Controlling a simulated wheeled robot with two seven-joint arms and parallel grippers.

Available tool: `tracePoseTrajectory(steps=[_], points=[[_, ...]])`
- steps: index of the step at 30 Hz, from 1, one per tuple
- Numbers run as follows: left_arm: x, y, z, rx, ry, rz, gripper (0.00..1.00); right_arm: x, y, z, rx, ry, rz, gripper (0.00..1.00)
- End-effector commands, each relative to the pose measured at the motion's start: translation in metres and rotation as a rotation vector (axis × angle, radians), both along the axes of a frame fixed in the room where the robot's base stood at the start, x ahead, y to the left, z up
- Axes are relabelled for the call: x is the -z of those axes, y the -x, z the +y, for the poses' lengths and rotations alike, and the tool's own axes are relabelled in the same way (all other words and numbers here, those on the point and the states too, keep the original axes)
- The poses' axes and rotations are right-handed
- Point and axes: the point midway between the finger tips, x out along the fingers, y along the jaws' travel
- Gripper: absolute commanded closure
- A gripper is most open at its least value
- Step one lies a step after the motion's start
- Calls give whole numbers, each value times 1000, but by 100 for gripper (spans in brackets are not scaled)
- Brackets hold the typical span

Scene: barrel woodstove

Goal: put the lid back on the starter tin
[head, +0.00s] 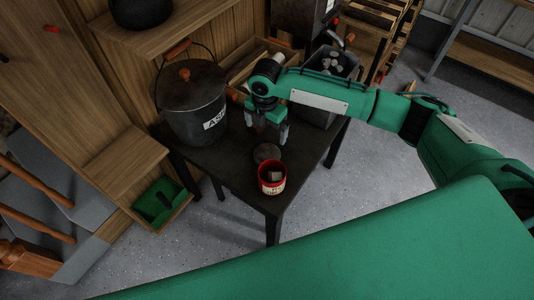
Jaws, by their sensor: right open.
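The starter tin (272,187), small, red and white, stands upright near the front corner of the dark table. Its top is open and a brownish block shows inside. A dark round lid (266,153) lies flat on the table just behind the tin, apart from its mouth. My right gripper (268,136) points down above the table, behind the lid. Its fingers are open with nothing seen between them. How high it is above the table is hard to tell. My left gripper is not in view.
A large lidded ash bucket (191,112) stands on the table (232,168) left of my gripper. A dark bin (330,64) with pale lumps and a wooden box (249,62) are behind. A green tray (158,200) sits lower left. The table's front edge is close to the tin.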

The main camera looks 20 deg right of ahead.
Motion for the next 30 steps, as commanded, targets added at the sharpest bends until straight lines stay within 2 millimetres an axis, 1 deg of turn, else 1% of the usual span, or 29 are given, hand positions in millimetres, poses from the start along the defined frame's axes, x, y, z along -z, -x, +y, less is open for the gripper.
tracePoseTrajectory(steps=[1, 3, 6, 9, 13, 23, 26, 30], points=[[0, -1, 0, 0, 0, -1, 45, 12, 1, 0, 1, 2, 3, 0], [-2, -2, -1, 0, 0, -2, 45, 27, 1, 0, 1, 1, 4, 0], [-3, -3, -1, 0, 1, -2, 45, 45, 1, 0, 1, 1, 2, 0], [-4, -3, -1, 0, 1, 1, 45, 58, 1, 0, 1, 0, 2, 0], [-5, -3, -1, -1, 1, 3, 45, 65, 1, 0, 1, 0, 0, 0], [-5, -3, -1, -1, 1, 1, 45, 67, 1, 0, 0, 1, 1, 0], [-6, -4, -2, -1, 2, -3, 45, 78, 3, -1, 0, 1, 2, 0], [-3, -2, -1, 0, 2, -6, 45, 100, 7, -2, 0, 1, 3, 0]])
